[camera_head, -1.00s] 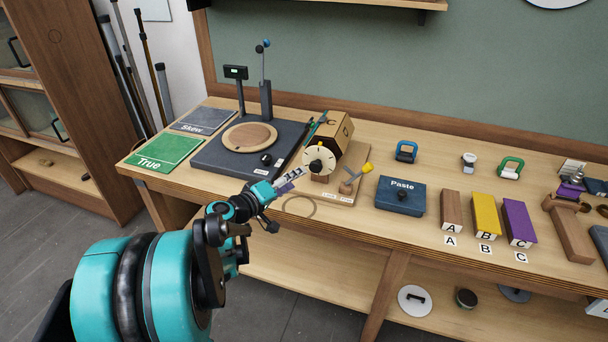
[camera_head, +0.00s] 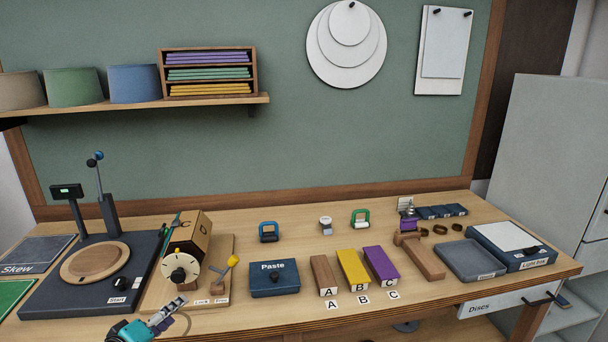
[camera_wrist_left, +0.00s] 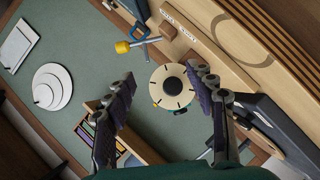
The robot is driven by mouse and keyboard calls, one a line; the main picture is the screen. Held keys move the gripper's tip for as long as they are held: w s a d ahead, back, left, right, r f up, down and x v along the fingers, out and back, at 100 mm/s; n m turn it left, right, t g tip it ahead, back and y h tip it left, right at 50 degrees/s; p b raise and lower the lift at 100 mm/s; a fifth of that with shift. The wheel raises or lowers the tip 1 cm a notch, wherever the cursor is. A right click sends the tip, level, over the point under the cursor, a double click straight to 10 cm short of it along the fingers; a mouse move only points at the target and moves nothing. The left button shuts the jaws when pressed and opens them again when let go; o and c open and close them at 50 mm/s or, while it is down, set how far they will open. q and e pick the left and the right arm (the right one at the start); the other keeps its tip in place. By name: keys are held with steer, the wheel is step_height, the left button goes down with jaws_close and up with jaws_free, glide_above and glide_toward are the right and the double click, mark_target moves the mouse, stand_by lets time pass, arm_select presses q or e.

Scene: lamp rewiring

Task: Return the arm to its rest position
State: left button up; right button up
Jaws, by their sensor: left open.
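My left gripper (camera_head: 168,315) is at the bottom left in the head view, in front of the bench's front edge near the dial fixture. In the left wrist view its two dark fingers (camera_wrist_left: 163,105) are spread apart with nothing between them. A cream dial (camera_head: 180,271) with dark marks faces me on a wooden stand. The dial also shows in the left wrist view (camera_wrist_left: 172,86), beyond and between the fingers. A yellow-ended lever (camera_head: 233,262) stands right of the dial; its yellow knob shows in the left wrist view (camera_wrist_left: 122,47). My right gripper is not in view.
A dark turntable base (camera_head: 60,295) is left of the dial. A blue Paste box (camera_head: 274,279) and brown (camera_head: 323,272), yellow (camera_head: 352,266) and purple (camera_head: 381,262) blocks stand to the right. A shelf (camera_head: 130,107) holds lampshades above.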

arm_select(q)
steer(key=s+d+f+m+g, duration=0.1)
steer(key=s+d+m+g, duration=0.1)
steer(key=d, duration=0.4)
steer(key=s+d+f+m+g, duration=0.2)
steer(key=d, duration=0.3)
steer(key=s+d+f+m+g+y, duration=0.2)
steer(key=s+d+m, duration=0.3)
steer(key=s, duration=0.7)
steer(key=shift+d+f+g+y, duration=0.4)
steer(key=shift+d+f, duration=0.2)
steer(key=shift+f, duration=0.2)
steer(key=shift+s, duration=0.1)
